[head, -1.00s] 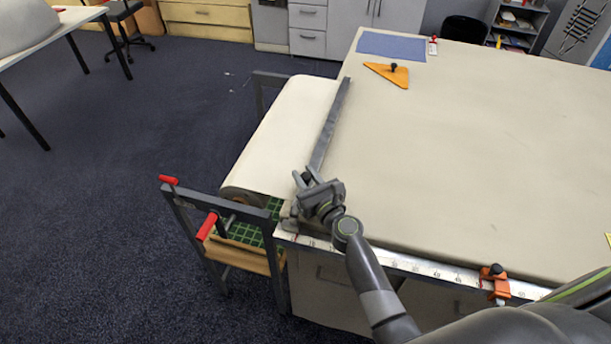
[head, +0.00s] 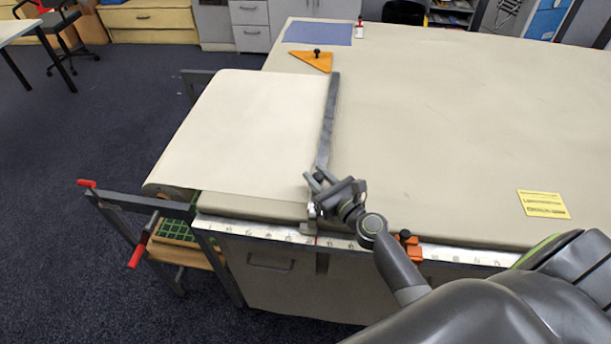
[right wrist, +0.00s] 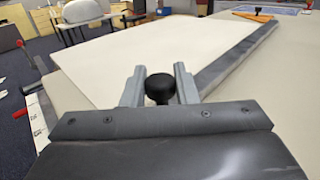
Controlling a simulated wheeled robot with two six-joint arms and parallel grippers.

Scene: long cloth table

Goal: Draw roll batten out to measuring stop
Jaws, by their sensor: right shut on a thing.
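The grey batten (head: 327,122) lies across the table along the leading edge of the cream cloth (head: 254,123), which runs back over the roll at the left. My right gripper (head: 318,183) is at the batten's near end, shut on its black knob (right wrist: 160,88), which stands between the fingers in the right wrist view. The orange measuring stop (head: 408,244) is clamped on the white ruler strip (head: 270,233) along the near table edge, a short gap to the right of the batten's end. My left gripper is not in view.
The roll stand with red handles (head: 137,256) is at the table's left end. An orange triangle (head: 312,61) lies near the batten's far end, with a blue mat (head: 318,34) behind it. A yellow card (head: 542,204) lies at the right. The tabletop between batten and card is clear.

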